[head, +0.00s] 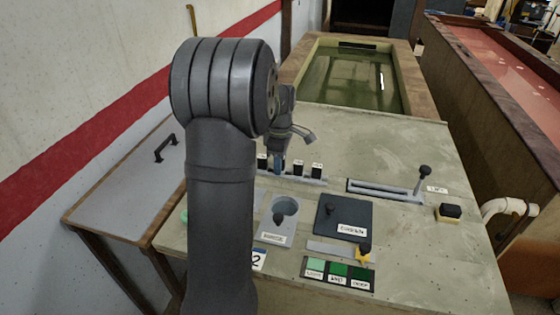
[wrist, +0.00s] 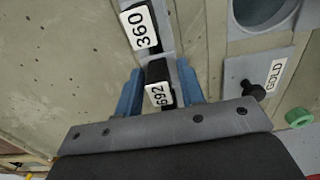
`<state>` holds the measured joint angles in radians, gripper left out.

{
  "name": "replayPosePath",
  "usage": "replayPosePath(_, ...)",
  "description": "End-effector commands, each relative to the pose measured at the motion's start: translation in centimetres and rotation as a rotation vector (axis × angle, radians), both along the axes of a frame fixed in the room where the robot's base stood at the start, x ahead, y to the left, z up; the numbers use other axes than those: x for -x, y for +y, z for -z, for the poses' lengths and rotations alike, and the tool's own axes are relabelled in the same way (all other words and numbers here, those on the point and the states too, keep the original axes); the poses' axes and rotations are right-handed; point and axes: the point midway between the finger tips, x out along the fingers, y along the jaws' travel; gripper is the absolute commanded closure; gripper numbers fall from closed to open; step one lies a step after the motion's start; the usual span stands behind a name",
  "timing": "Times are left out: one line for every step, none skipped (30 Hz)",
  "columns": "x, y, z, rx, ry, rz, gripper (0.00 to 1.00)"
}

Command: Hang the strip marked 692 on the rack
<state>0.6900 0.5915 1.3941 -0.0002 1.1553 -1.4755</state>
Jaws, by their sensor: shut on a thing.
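The strip marked 692 (wrist: 158,92) is dark with a white label. In the wrist view it sits between the blue fingers of my gripper (wrist: 160,84), which is shut on it. In the head view my gripper (head: 279,160) is down at a low grey rail (head: 313,181) where several dark strips with white labels stand in a row. The strip marked 360 (wrist: 139,27) is just beyond my gripper in the wrist view. I cannot tell whether strip 692 is still seated in the rail. My arm hides part of the panel.
A grey plate with a round cup (head: 285,205) stands in front of the rail. To its right are a dark plate with a knob (head: 343,220), a slider with a lever (head: 422,180) and a yellow-black button (head: 448,213). A green ring (wrist: 299,117) shows in the wrist view.

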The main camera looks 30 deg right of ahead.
Motion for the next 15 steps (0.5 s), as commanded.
replayPosePath(0.01, 0.01, 0.09, 0.000, 0.000, 0.000, 0.81)
replayPosePath(0.01, 0.01, 0.14, -0.001, 0.001, 0.000, 0.81)
replayPosePath(0.01, 0.01, 0.20, -0.001, 0.001, 0.000, 0.81)
replayPosePath(0.01, 0.01, 0.25, -0.001, 0.001, 0.000, 0.81)
replayPosePath(0.01, 0.01, 0.29, -0.001, 0.001, 0.000, 0.81)
replayPosePath(0.01, 0.01, 0.35, -0.001, 0.001, 0.000, 0.81)
replayPosePath(0.01, 0.01, 0.40, -0.001, 0.001, 0.000, 0.81)
replayPosePath(0.01, 0.01, 0.44, -0.001, 0.001, 0.000, 0.81)
replayPosePath(0.01, 0.01, 0.50, -0.001, 0.001, 0.000, 0.81)
replayPosePath(0.01, 0.01, 0.55, -0.001, 0.001, 0.000, 0.81)
replayPosePath(0.01, 0.01, 0.59, -0.001, 0.001, 0.000, 0.81)
replayPosePath(0.01, 0.01, 0.65, -0.001, 0.001, 0.000, 0.81)
replayPosePath(0.01, 0.01, 0.70, -0.001, 0.001, 0.000, 0.81)
replayPosePath(0.01, 0.01, 0.74, -0.001, 0.001, 0.000, 0.81)
replayPosePath(0.01, 0.01, 0.80, -0.001, 0.001, 0.000, 0.81)
